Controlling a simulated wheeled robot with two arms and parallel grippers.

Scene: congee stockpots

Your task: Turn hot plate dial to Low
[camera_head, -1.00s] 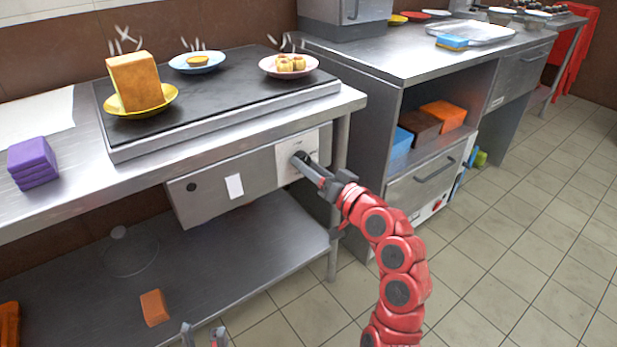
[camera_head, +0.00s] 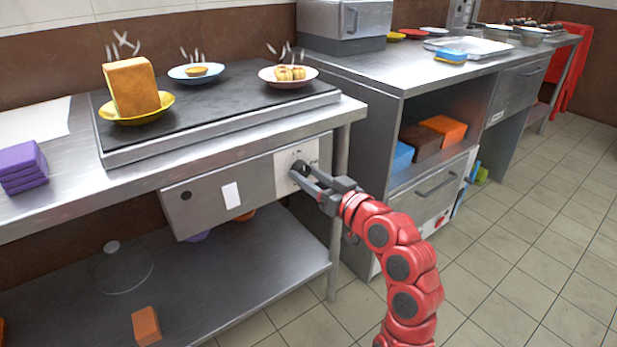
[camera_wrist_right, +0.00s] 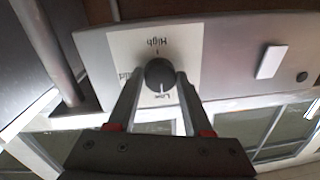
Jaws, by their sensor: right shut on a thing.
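The hot plate (camera_head: 240,112) lies on the steel counter, with its control panel (camera_head: 282,180) on the box below the counter edge. The black dial (camera_head: 301,167) sits on the white label plate of that panel. In the right wrist view the dial (camera_wrist_right: 160,74) shows a white pointer mark toward the "Low" lettering (camera_wrist_right: 167,93); "High" (camera_wrist_right: 157,42) is on the opposite side. My right gripper (camera_head: 304,176) is shut on the dial, one finger on each side, as the right wrist view shows. My left gripper is not in view.
On the hot plate are a yellow plate (camera_head: 115,117) with a bread block, a blue plate (camera_head: 180,74) and a pink plate (camera_head: 268,76) with food. Purple sponges (camera_head: 22,165) lie on the counter at left. A table leg (camera_head: 339,230) stands close to my right forearm.

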